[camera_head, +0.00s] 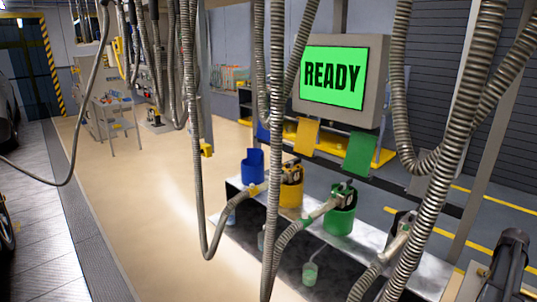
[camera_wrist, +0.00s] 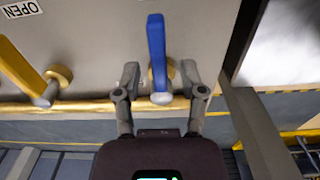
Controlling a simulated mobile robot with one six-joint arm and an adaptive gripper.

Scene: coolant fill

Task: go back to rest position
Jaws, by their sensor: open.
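In the wrist view my gripper (camera_wrist: 160,72) is open, with one finger on each side of a blue lever handle (camera_wrist: 156,40). The handle lies between the fingers in the picture, with visible gaps on both sides. I cannot tell the depth between them, and I see no contact. The blue handle runs up and down in the picture from a brass-coloured pivot. A yellow lever (camera_wrist: 22,70) sits to the left at a slant, on a brass-coloured pivot. My gripper is not clearly visible in the head view.
A screen (camera_head: 333,75) reads READY on green. Below it stand blue (camera_head: 252,166), yellow (camera_head: 290,198) and green (camera_head: 338,222) holders on a metal bench (camera_head: 375,245). Nozzles sit in the yellow and green ones. Grey hoses (camera_head: 197,120) hang in front. The floor (camera_head: 140,210) at left is clear.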

